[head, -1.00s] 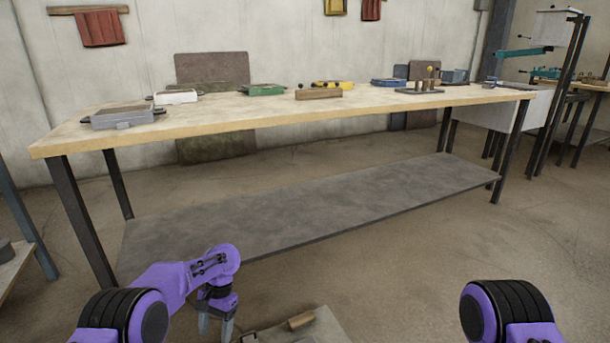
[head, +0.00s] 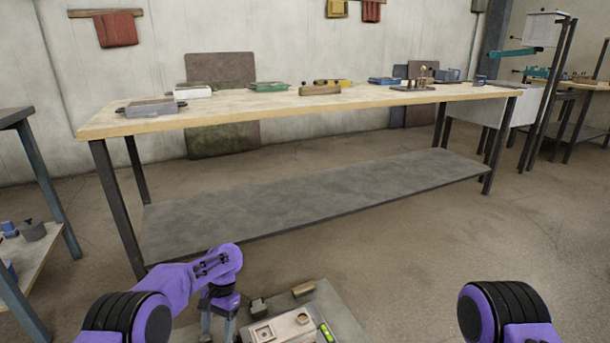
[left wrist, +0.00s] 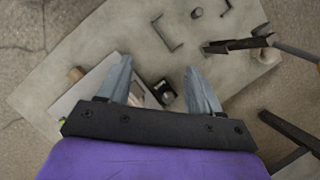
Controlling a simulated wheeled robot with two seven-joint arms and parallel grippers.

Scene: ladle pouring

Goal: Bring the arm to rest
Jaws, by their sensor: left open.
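My left arm is purple and folded low at the left of the head view, with its gripper (head: 218,325) pointing down near the bottom edge. In the left wrist view the two grey fingers of my left gripper (left wrist: 160,85) are spread apart with nothing held between them. Below them is a pale grey surface (left wrist: 105,45) with small items on it. At the right of the head view only a purple and black part of my right arm shows; its gripper is out of view.
A long wooden workbench (head: 230,112) stands ahead, bearing coloured trays and blocks. Its grey lower shelf (head: 300,190) is empty. A low work surface (head: 335,305) with a beige block (head: 285,327) is close in front. A shelf stands at left.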

